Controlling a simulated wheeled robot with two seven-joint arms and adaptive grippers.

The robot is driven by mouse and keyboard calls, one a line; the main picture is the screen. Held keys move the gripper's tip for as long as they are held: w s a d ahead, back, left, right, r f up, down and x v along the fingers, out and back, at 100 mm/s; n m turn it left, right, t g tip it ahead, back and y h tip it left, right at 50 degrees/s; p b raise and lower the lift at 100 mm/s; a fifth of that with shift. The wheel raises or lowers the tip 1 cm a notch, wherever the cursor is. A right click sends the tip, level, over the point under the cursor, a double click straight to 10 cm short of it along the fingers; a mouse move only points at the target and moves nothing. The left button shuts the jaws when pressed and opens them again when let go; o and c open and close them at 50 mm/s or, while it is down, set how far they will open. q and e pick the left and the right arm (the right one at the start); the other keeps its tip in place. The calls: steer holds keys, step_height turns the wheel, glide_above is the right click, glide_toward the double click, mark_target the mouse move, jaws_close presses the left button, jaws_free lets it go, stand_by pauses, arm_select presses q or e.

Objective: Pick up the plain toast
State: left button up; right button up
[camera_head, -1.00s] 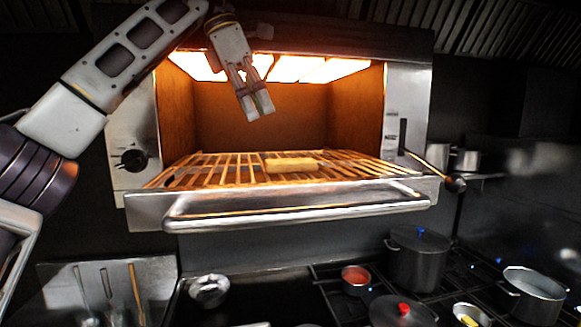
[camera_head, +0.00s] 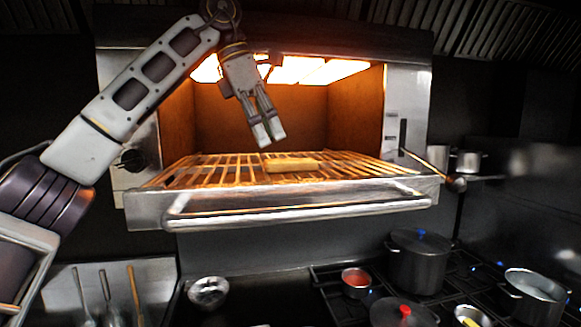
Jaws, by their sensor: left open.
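The plain toast (camera_head: 291,165) is a pale yellow-brown slab lying flat on the wire rack (camera_head: 215,172) of the lit grill oven. My left gripper (camera_head: 268,134) points down in front of the oven opening, above and slightly left of the toast. Its fingers look a little apart and hold nothing. It appears clear of the toast. My right gripper does not show.
The grill's front handle bar (camera_head: 300,211) runs below the rack, and its side walls and glowing top enclose the space. Below right, a hob holds a dark lidded pot (camera_head: 417,262), a steel pot (camera_head: 533,296) and a small red-filled pan (camera_head: 356,280).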

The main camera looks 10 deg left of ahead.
mark_target(279, 160)
arm_select(q)
steer(key=shift+f, duration=0.1)
steer(key=shift+p+x, duration=0.35)
steer(key=shift+x, duration=2.15)
steer(key=shift+s, duration=0.15)
steer(key=c, duration=1.2)
steer(key=shift+r, duration=0.2)
